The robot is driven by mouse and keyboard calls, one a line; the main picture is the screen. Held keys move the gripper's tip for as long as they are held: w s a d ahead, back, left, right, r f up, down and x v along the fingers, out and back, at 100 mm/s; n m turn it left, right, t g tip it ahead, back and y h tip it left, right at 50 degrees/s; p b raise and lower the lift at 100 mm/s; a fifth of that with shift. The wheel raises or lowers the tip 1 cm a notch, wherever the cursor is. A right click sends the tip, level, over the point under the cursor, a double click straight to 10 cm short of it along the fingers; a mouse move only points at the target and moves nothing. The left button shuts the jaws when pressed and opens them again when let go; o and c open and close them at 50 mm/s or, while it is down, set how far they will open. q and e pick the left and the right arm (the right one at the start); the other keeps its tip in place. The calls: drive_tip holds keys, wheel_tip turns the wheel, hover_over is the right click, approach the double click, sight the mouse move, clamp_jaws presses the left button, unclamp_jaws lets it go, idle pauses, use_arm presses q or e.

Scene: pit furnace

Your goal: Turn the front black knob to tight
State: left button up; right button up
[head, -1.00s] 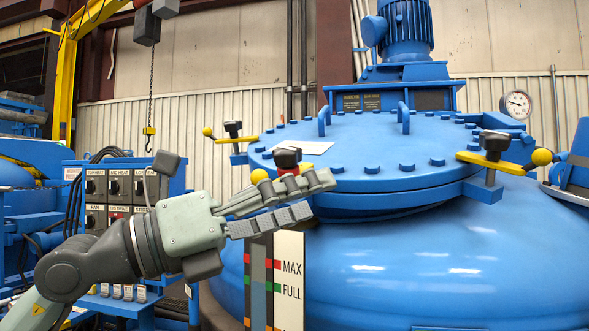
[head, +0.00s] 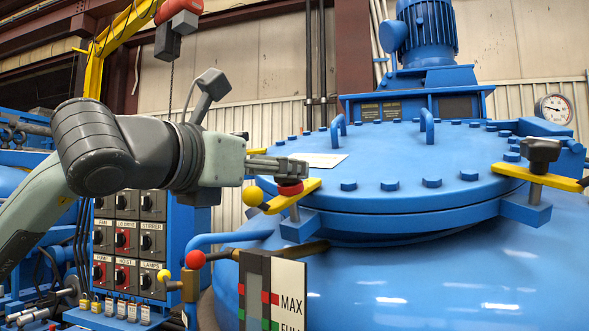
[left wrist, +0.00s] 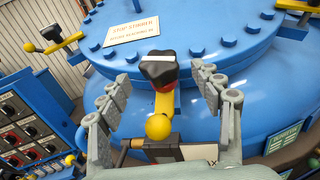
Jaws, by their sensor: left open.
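The front black knob (left wrist: 158,68) has a red collar and sits on a yellow arm with a yellow ball end (left wrist: 158,127) at the front edge of the blue lid. In the head view my gripper hides most of the knob; the red collar (head: 290,188) shows below the fingers. My left gripper (head: 280,167) reaches in from the left at knob height. In the left wrist view my open left gripper (left wrist: 166,80) has a finger on each side of the knob, with gaps visible; contact cannot be told. My right gripper is not in view.
Another black knob on a yellow arm (head: 540,155) stands at the lid's right. Below my gripper are a red-ball lever (head: 195,260) and a MAX/FULL level gauge (head: 290,295). A control panel (head: 125,240) stands at the left, and a motor (head: 427,30) behind the lid.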

use_arm(q)
drive_tip(key=p+x, duration=0.1)
drive_tip(key=x, duration=0.4)
drive_tip(key=shift+w+d+f, duration=0.1)
drive_tip(key=shift+w+d, duration=0.1)
drive_tip(key=shift+w, duration=0.1)
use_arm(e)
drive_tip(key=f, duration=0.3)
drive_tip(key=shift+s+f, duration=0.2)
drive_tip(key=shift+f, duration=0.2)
use_arm(q)
drive_tip(key=c, duration=1.2)
